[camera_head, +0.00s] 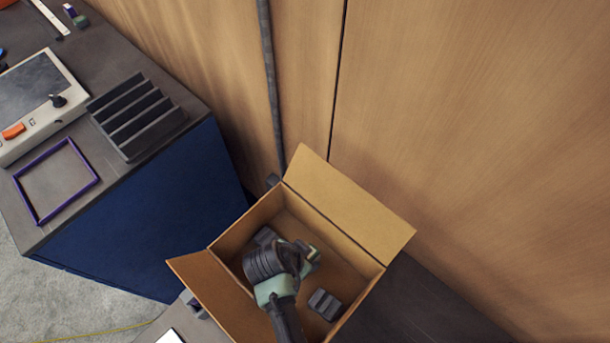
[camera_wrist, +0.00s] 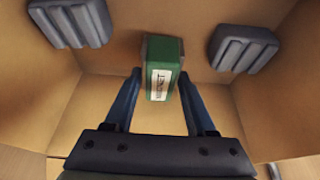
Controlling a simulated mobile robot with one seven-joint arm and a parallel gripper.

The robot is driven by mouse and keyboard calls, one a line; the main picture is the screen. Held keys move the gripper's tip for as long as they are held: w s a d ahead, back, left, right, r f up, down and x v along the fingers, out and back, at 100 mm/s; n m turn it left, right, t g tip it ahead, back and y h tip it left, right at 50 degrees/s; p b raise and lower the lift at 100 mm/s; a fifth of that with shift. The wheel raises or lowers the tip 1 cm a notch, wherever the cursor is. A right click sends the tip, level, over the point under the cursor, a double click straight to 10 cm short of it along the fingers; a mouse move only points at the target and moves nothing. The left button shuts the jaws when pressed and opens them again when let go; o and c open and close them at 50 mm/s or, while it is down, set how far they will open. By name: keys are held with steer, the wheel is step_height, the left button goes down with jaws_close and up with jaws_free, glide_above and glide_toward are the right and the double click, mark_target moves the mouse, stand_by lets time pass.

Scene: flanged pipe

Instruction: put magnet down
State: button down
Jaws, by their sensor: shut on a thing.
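The magnet (camera_wrist: 162,68) is a green block with a white label in the wrist view. My gripper (camera_wrist: 160,80) is shut on it, with one blue finger on each side. In the head view my gripper (camera_head: 308,252) is inside the open cardboard box (camera_head: 345,225), with the magnet mostly hidden beside the fingers. The box's inside walls and floor surround the gripper in the wrist view. I cannot tell whether the magnet touches the box floor.
Two grey ribbed blocks lie in the box, one at left (camera_wrist: 72,22) and one at right (camera_wrist: 242,48) in the wrist view. A blue-sided bench (camera_head: 140,215) at left carries a black ribbed rack (camera_head: 135,112) and a purple frame (camera_head: 55,180). A wooden wall (camera_head: 480,130) stands behind.

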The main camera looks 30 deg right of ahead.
steer(key=shift+f, duration=0.2)
steer(key=shift+c, duration=1.1)
jaws_free()
